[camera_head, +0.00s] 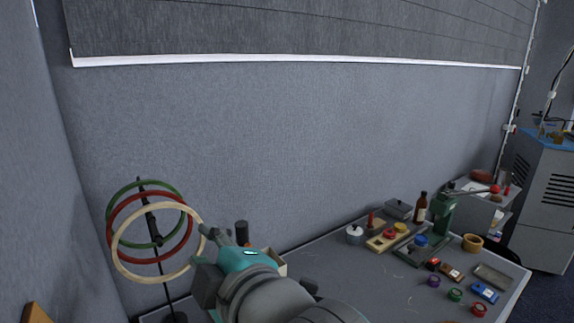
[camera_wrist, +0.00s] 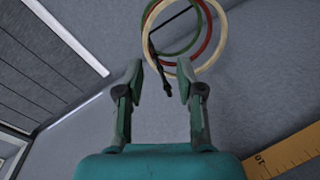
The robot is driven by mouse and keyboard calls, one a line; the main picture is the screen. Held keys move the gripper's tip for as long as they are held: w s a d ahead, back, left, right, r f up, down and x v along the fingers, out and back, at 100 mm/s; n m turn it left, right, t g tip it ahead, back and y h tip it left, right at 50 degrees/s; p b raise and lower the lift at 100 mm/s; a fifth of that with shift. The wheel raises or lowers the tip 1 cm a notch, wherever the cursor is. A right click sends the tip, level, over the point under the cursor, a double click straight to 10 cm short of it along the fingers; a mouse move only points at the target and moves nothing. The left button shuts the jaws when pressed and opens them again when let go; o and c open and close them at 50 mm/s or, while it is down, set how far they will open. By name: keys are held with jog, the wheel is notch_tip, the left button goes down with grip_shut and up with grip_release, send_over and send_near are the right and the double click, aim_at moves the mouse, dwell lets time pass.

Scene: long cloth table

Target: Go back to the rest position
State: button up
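My gripper (camera_head: 207,240) is beside the ring stand at the left in the head view. In the wrist view my gripper (camera_wrist: 160,78) has its two fingers spread apart, with nothing held between them. A cream ring (camera_head: 119,255), a red ring (camera_head: 110,235) and a green ring (camera_head: 118,193) hang around the black stand (camera_head: 150,215). In the wrist view the cream ring (camera_wrist: 148,45) shows beyond the fingertips, and the end of the black stand (camera_wrist: 167,88) shows between them. The cream ring's right edge appears close to a fingertip in the head view; contact cannot be told.
The grey table (camera_head: 340,262) stretches right, with a green press-like tool (camera_head: 443,215), brown bottle (camera_head: 421,208), wooden bowl (camera_head: 472,243) and several small coloured items. A partly hidden box (camera_head: 276,261) is behind my arm. A yellow ruler-like piece (camera_wrist: 285,155) shows low right in the wrist view.

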jog(key=w+d+f+m+t+h, duration=0.1)
jog(key=d+f+m, duration=0.25)
jog(key=f, duration=0.55)
jog(key=w+d+f+m+h, duration=0.1)
jog(key=d+f+m, duration=0.3)
jog(key=f, duration=0.5)
jog(key=s+d+f+m+t+h, duration=0.1)
jog(key=s+d+f+m+h, duration=0.4)
jog(key=d+f, duration=0.6)
jog(key=s+d+f+m+h, duration=0.1)
jog(key=s+d+f+m, duration=0.1)
jog(key=s+d+f, duration=0.4)
jog(key=s+d+f+m, duration=0.2)
jog(key=s+f, duration=0.1)
jog(key=s, duration=0.6)
jog(key=s+d+m+h, duration=0.2)
jog(key=s+d+m, duration=0.2)
jog(key=s, duration=1.1)
jog(key=shift+s+r+t, duration=0.15)
jog(key=shift+s+t, duration=0.1)
jog(key=shift+t, duration=0.05)
